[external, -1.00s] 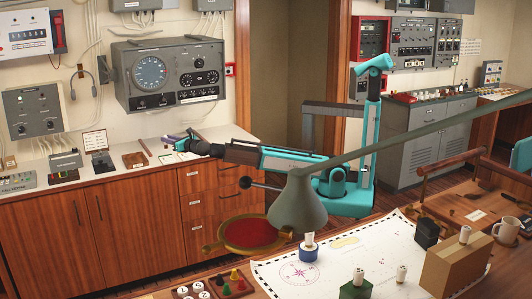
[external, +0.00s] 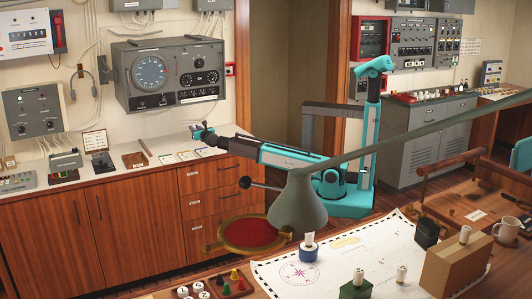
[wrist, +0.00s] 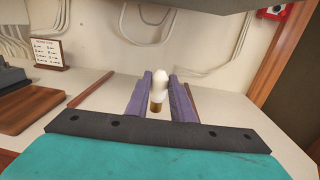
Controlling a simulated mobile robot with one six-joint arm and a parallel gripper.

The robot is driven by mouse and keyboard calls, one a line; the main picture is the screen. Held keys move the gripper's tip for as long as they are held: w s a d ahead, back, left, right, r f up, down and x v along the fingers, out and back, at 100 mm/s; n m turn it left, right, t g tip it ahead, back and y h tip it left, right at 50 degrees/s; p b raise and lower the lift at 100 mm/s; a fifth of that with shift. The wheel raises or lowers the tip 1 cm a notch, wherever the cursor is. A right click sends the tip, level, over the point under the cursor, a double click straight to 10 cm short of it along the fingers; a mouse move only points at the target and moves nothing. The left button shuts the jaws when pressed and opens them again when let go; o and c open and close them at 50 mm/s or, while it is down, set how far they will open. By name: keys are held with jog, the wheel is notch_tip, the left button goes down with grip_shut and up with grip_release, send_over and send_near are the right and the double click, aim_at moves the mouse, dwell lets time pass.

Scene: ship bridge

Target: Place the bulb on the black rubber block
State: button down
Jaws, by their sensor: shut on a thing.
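The bulb (wrist: 159,86), white with a brass-coloured base, is between the two purple fingers of my gripper (wrist: 160,92) in the wrist view. My gripper is shut on it. In the external view my gripper (external: 198,130) is above the back of the white counter, and the bulb is too small to make out there. A dark block-like object (external: 102,161) stands on the counter to the left of my gripper. I cannot tell whether it is the black rubber block.
A brown wooden block (external: 135,160) and several small cards (external: 187,155) lie on the counter (external: 70,177). A small sign (external: 95,140) stands by the wall. A grey instrument panel (external: 168,73) hangs above and behind my gripper.

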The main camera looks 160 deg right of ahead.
jog(key=s+a+f+m+g+y, duration=0.1)
jog(key=s+a, duration=0.3)
jog(key=s, duration=0.6)
jog(key=s+a+f+m+g+y, duration=0.1)
jog(key=s+a, duration=0.4)
jog(key=s, duration=0.6)
jog(key=s+a+f+m+g+y, duration=0.1)
jog(key=s+a+m+g+y, duration=0.1)
jog(key=s, duration=0.9)
jog(key=shift+a+f+m+y+b, duration=0.3)
jog(key=shift+a+f+y+b, duration=0.1)
jog(key=shift+a+y, duration=0.65)
jog(key=shift+a+f, duration=0.1)
jog(key=shift+f, duration=1.9)
jog(key=shift+f+b, duration=0.3)
jog(key=shift+f, duration=1.7)
jog(key=shift+f, duration=0.1)
